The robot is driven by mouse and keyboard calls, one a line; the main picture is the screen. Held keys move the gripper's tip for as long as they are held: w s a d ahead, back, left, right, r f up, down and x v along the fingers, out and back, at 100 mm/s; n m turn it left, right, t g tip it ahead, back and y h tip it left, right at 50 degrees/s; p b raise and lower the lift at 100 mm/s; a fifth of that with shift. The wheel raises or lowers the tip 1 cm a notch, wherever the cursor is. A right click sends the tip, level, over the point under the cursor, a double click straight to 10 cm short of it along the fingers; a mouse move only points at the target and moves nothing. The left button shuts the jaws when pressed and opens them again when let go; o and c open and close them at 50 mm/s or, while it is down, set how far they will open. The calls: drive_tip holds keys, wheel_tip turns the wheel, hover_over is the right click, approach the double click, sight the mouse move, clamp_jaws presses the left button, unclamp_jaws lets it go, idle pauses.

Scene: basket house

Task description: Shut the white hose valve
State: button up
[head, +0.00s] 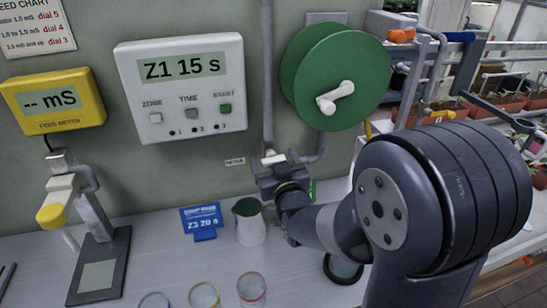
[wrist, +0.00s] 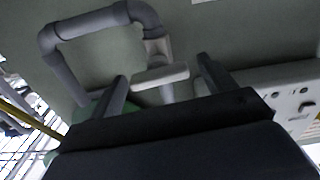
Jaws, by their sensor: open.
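The white hose valve handle (head: 273,159) sits on the grey pipe at the wall, below and left of the green hose reel. In the wrist view the white handle (wrist: 160,76) lies crosswise between my two fingertips. My gripper (head: 270,172) is open at the valve in the head view, and its open fingers also show in the wrist view (wrist: 163,78). One finger is on each side of the handle, with visible gaps. I cannot tell how deep the handle is between the fingers. The valve body is partly hidden behind the gripper.
The green hose reel (head: 322,75) hangs right of the pipe (head: 267,75). The white timer box (head: 182,85) is on the wall at left. On the bench (head: 150,262), a white-and-green jug (head: 250,226), a blue card (head: 202,220) and several cups stand below my gripper.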

drive_tip(key=shift+w, duration=0.25)
drive_tip(key=shift+c, duration=0.4)
